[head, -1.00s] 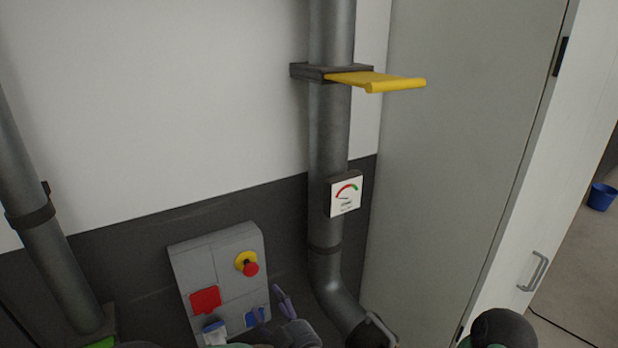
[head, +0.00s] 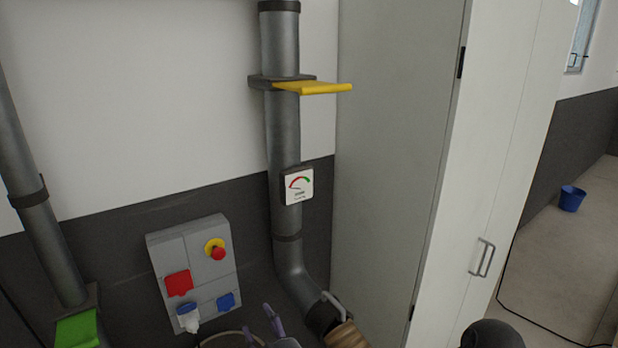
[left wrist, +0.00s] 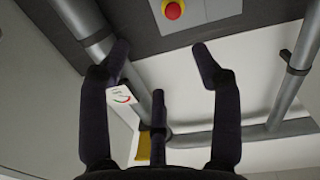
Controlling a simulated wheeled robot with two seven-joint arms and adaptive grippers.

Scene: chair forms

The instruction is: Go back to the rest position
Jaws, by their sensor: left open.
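My left gripper (head: 272,322) is at the bottom edge of the head view, in front of the wall and just right of the grey socket panel (head: 192,262). Only its dark purple fingertips show there. In the left wrist view, its fingers (left wrist: 160,72) are spread wide, with nothing between them. Most of the left arm is below the frame. My right gripper is not in view.
A grey pipe (head: 283,150) with a yellow lever (head: 318,88) and a gauge (head: 299,186) stands by a tall pale cabinet (head: 395,130). A second pipe (head: 25,190) is at left. A blue bucket (head: 571,199) is on open floor at right.

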